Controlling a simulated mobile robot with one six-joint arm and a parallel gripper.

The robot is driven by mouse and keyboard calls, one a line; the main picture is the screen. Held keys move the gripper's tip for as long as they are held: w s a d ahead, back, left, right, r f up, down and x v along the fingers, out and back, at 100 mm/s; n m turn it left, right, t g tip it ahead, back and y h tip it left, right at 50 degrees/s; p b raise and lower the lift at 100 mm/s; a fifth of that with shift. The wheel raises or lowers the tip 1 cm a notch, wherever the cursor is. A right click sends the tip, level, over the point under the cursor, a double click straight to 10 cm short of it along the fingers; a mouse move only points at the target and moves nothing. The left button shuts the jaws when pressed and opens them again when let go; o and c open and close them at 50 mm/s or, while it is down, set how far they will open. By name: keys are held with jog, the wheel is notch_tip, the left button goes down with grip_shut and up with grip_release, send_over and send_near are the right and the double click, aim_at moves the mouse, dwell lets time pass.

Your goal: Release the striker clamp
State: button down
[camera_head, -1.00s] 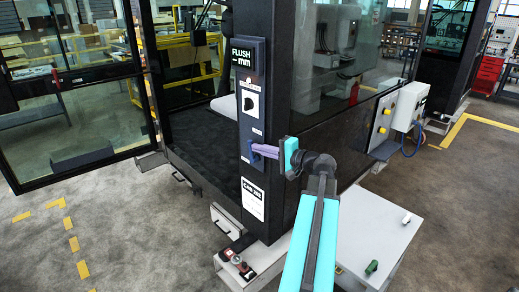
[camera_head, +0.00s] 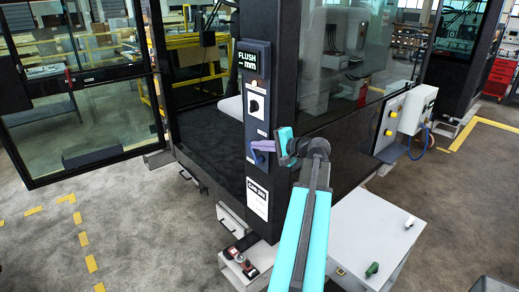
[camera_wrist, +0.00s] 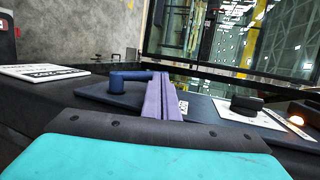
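The striker clamp shows as a small dark blue lever (camera_head: 257,157) on the lower plate of the black post. In the wrist view its blue handle (camera_wrist: 132,77) rises from a round pivot and runs sideways to my fingers. My gripper (camera_head: 262,146) has purple fingers and is at the lever, just above it in the head view. In the wrist view the gripper (camera_wrist: 163,97) has its two fingers side by side with no clear gap. The lever's end meets the side of the left finger; I see nothing clearly held between them.
A white label (camera_head: 257,199) is below. A white cabinet (camera_head: 370,235) stands at lower right, and a glazed door (camera_head: 85,90) stands open at left.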

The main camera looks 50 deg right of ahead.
jog(key=shift+w+d, duration=0.15)
jog(key=shift+d, duration=0.05)
dwell(0.3)
jog(key=shift+r, duration=0.15)
jog(key=shift+s+r, duration=0.15)
jog(key=shift+s, duration=0.15)
jog(key=s+r+b, duration=0.2)
jog(key=s+r, duration=0.4)
jog(key=s, duration=0.5)
jog(key=shift+s+r, duration=0.2)
jog(key=shift+r, duration=0.15)
